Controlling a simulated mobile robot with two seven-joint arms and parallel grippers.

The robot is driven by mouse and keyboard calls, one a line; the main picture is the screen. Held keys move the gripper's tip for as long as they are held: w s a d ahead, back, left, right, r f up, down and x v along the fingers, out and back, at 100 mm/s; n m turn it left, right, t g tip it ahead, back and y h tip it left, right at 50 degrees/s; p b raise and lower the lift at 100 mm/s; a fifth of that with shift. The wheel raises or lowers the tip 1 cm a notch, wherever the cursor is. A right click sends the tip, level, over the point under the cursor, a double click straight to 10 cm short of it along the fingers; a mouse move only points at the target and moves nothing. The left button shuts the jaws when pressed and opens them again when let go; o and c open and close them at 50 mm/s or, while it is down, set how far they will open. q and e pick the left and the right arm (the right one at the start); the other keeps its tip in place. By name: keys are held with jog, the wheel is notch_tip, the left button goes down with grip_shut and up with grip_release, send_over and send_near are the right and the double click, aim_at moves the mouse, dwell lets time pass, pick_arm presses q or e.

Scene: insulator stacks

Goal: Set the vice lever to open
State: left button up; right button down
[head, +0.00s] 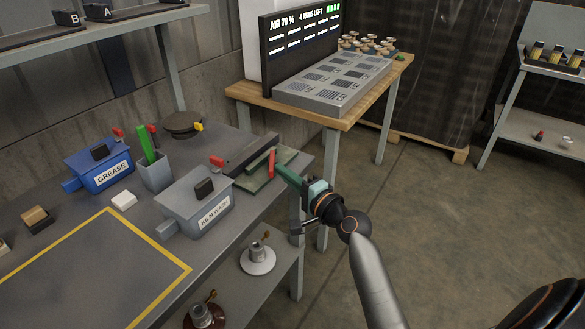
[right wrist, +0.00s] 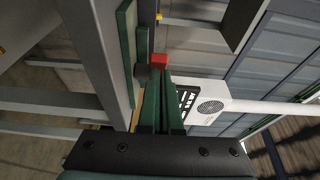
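The vice (head: 249,155) sits at the right end of the grey workbench, with a dark grey bar over a green plate. Its red lever (head: 271,163) stands nearly upright at the near right side. My right gripper (head: 280,172) reaches in from the right with its green fingertips at the lever. In the right wrist view my gripper (right wrist: 158,80) has its fingers together, and a red block (right wrist: 152,61), seemingly the lever's end, shows just beyond the tips. I cannot tell whether they touch. My left gripper is not in view.
A grey kiln wash box (head: 195,203), a blue grease box (head: 98,164) and a cup (head: 155,173) stand left of the vice. A wooden table (head: 240,90) with a display panel stands beyond. Open floor lies to the right.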

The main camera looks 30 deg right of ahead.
jog(key=shift+w+a+r+m+h+p, duration=0.1)
jog(key=shift+a+r+m+h+p, duration=0.3)
jog(key=shift+p, duration=0.4)
jog(key=shift+a+f+h+p, duration=0.15)
jog(key=shift+a+h+p, duration=0.15)
jog(key=shift+h+p, duration=0.1)
jog(key=shift+w+a+f+p, duration=0.1)
jog(key=shift+w+a+p, duration=0.15)
jog(key=shift+a, duration=0.3)
jog(key=shift+w+a+p, duration=0.35)
jog(key=shift+a+p, duration=0.1)
jog(key=shift+a, duration=0.2)
jog(key=shift+w+a, duration=0.1)
jog(key=shift+a, duration=0.1)
jog(key=shift+f, duration=0.1)
